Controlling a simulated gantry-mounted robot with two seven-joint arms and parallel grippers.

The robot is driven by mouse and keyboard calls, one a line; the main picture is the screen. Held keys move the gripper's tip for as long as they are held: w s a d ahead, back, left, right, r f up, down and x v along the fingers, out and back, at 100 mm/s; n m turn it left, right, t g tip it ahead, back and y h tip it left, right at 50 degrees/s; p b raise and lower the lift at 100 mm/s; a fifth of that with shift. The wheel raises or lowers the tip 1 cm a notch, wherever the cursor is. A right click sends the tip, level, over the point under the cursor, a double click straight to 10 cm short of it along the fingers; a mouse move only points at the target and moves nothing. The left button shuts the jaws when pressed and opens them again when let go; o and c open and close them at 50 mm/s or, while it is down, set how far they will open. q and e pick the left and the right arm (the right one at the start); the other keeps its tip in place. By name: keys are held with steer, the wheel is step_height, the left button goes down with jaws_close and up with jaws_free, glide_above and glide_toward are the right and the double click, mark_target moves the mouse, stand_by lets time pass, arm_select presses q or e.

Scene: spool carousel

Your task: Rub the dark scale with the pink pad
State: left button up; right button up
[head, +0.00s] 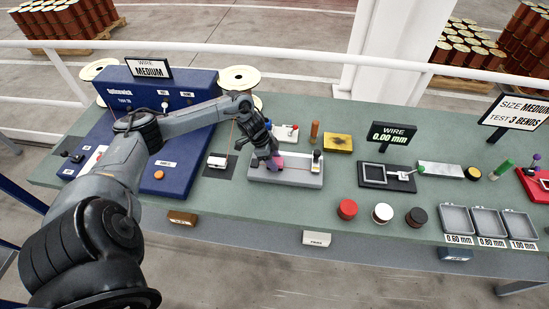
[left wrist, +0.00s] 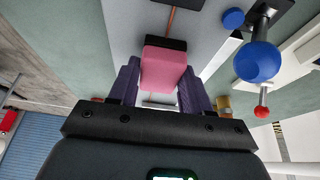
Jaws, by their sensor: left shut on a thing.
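The pink pad (left wrist: 164,70) is held between the fingers of my left gripper (left wrist: 162,95), which is shut on it. In the head view my left gripper (head: 272,160) is low over the left part of a light grey block (head: 300,180), with a little of the pink pad (head: 277,161) showing. In the left wrist view a dark strip (left wrist: 166,43) lies right at the pad's far edge; I cannot tell whether it is the dark scale or part of the pad. A thin copper-coloured wire (left wrist: 170,20) runs on beyond it. My right gripper is not in view.
A blue machine (head: 185,95) stands on the left of the green bench (head: 290,115). A yellow block (head: 338,143) and an orange post (head: 314,130) are behind the grey block. Red, white and black round pieces and grey trays (head: 457,219) lie to the right.

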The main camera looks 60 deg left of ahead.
arm_select(q)
steer(key=shift+s+a, duration=0.25)
steer(key=shift+s, duration=0.1)
step_height(320, 180, up, 4)
steer(key=p, duration=0.3)
steer(key=shift+w+r+p, duration=0.1)
steer(key=shift+r+p, duration=0.1)
steer(key=shift+p, duration=0.15)
steer(key=shift+r+p, duration=0.75)
step_height(320, 180, up, 2)
steer(key=p, duration=0.2)
steer(key=shift+r+p, duration=0.25)
steer(key=shift+p, duration=0.05)
steer(key=shift+d+f, duration=0.1)
